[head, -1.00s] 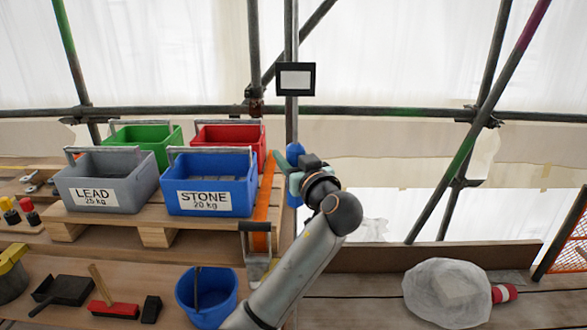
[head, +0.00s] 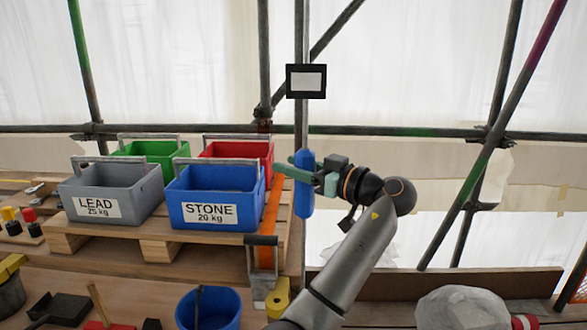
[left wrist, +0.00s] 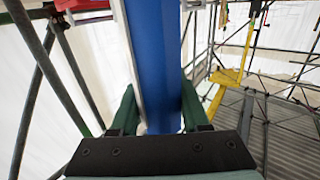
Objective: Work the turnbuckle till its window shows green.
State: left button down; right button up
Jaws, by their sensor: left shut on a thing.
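The turnbuckle has a tall blue body (head: 304,205) on an upright grey rod right of the crates in the head view. In the left wrist view the blue body (left wrist: 158,60) fills the middle and runs between the fingers. My left gripper (head: 298,172) is shut on this body, reaching it from the right with green fingers. The fingers also show on both sides of it in the left wrist view (left wrist: 158,112). A black-framed panel (head: 306,80) on the rod above shows a plain pale grey face. No green shows on it. My right gripper is out of view.
A grey LEAD crate (head: 104,190) and a blue STONE crate (head: 206,200) stand on a pallet left of the rod, with green and red crates behind. A blue bucket (head: 212,308) is below. Scaffold tubes cross behind; a plastic-wrapped bundle (head: 455,308) lies at lower right.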

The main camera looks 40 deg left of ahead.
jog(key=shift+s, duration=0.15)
pick_arm(q)
jog(key=shift+c, duration=1.9)
grip_release()
jog(key=shift+d, duration=0.1)
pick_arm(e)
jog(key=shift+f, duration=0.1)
pick_arm(q)
jog(key=d+b, duration=0.1)
jog(key=d, duration=1.1)
jog(key=shift+s, duration=0.4)
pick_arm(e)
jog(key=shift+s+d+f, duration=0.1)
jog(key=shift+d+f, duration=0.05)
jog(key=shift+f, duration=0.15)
pick_arm(q)
jog(key=shift+s+d, duration=0.1)
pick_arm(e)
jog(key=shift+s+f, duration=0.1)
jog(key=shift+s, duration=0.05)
